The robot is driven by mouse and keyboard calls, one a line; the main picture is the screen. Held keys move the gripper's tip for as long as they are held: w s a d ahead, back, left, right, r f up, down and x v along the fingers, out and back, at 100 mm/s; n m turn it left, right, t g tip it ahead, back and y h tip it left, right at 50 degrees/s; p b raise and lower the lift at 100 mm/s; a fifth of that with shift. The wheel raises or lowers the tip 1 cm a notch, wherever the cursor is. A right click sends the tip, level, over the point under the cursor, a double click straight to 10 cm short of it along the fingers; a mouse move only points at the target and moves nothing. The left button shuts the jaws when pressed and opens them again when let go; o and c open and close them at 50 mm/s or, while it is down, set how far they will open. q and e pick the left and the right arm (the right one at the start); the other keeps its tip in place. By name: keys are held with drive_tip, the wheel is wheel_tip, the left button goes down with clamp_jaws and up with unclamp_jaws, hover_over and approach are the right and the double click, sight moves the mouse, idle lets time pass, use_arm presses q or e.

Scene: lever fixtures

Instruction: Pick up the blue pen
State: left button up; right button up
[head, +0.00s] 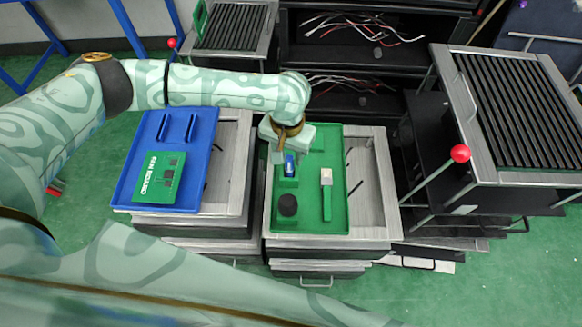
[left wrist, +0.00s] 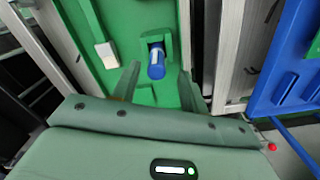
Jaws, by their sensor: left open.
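The blue pen (head: 290,166) stands in a small green holder on the green tray (head: 309,221), just below my left gripper (head: 287,158) in the head view. In the left wrist view the pen (left wrist: 156,66) shows as a blue cylinder with a pale band, in front of the fingers and between their lines. The left gripper (left wrist: 157,84) is open, with a finger to each side. Whether the fingers reach around the pen is hard to tell. My right gripper is not in view.
The green tray also holds a black round piece (head: 287,205) and a white-topped green piece (head: 326,180). To the left is a blue tray (head: 133,184) with a green board (head: 160,178). A red-knobbed lever (head: 460,153) stands by the right slatted table.

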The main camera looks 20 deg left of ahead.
sight(289, 166)
use_arm(q)
drive_tip(key=f+b, duration=0.1)
drive_tip(key=f, duration=0.1)
drive_tip(key=f+b, duration=0.1)
drive_tip(key=f, duration=0.1)
drive_tip(key=f+b, duration=0.2)
drive_tip(key=shift+d, duration=0.25)
drive_tip(key=shift+r, duration=0.2)
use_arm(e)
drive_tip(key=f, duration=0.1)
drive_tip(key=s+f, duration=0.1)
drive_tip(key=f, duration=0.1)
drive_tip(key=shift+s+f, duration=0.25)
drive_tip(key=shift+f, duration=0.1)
use_arm(q)
drive_tip(key=shift+s, duration=0.1)
clamp_jaws()
